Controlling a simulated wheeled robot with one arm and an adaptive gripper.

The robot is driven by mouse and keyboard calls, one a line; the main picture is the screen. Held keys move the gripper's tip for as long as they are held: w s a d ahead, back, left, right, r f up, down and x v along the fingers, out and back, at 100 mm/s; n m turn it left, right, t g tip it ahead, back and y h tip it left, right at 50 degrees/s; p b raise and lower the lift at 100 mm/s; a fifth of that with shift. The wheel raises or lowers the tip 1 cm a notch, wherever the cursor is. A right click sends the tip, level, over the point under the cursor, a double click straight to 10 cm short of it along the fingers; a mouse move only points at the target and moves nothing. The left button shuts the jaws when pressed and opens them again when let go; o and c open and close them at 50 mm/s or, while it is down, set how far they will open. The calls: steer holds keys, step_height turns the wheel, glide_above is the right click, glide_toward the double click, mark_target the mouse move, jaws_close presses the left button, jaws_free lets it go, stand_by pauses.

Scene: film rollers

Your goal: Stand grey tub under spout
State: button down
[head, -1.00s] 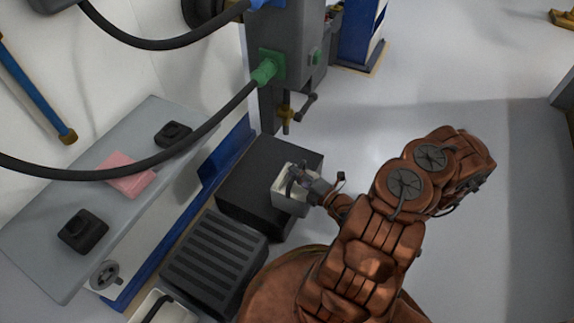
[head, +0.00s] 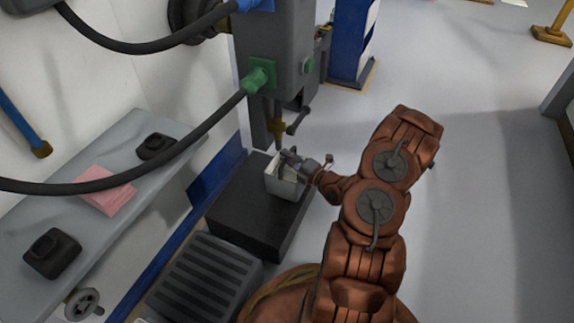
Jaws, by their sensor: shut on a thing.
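The grey tub (head: 285,186) is an open-topped box with a pale inside, upright at the far part of the black block (head: 245,214). I cannot tell whether it rests on the block or hangs just above it. My gripper (head: 287,158) is shut on the tub's rim and hides part of its opening. The exact gap between spout and tub is unclear.
A dark ribbed box (head: 205,277) stands in front of the black block. At left, a grey shelf (head: 95,215) holds a pink stack (head: 105,196) and two black objects. Thick black hoses cross the upper left. The floor (head: 470,180) at right is clear.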

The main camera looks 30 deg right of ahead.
steer(key=shift+w+d, duration=0.2)
steer(key=shift+w, duration=0.05)
steer(key=shift+w+d+f+b, duration=0.1)
steer(key=shift+f+b, duration=0.55)
steer(key=shift+f, duration=0.2)
steer(key=shift+w+d+f+b, duration=0.1)
steer(key=shift+f+b, duration=0.5)
steer(key=shift+f, duration=0.25)
steer(key=shift+a, duration=0.1)
steer(key=c, duration=1.2)
jaws_free()
steer(key=shift+f, duration=0.15)
steer(key=shift+o, duration=0.2)
